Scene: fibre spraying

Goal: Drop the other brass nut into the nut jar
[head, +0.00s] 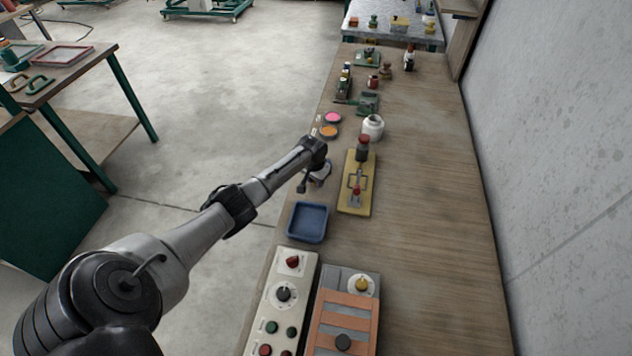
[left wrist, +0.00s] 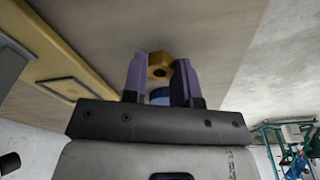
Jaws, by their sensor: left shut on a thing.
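My left gripper (head: 306,186) hangs over the near-left edge of the bench, beside the yellow board. The nut is too small to make out in the head view. A white round jar (head: 373,128) stands on the bench beyond the gripper; it looks like the nut jar, and its contents cannot be seen. My right gripper is not in view.
A yellow board (head: 352,203) with a metal clamp lies right of the gripper. A blue tray (head: 308,222) is nearer. The bench's right side is clear.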

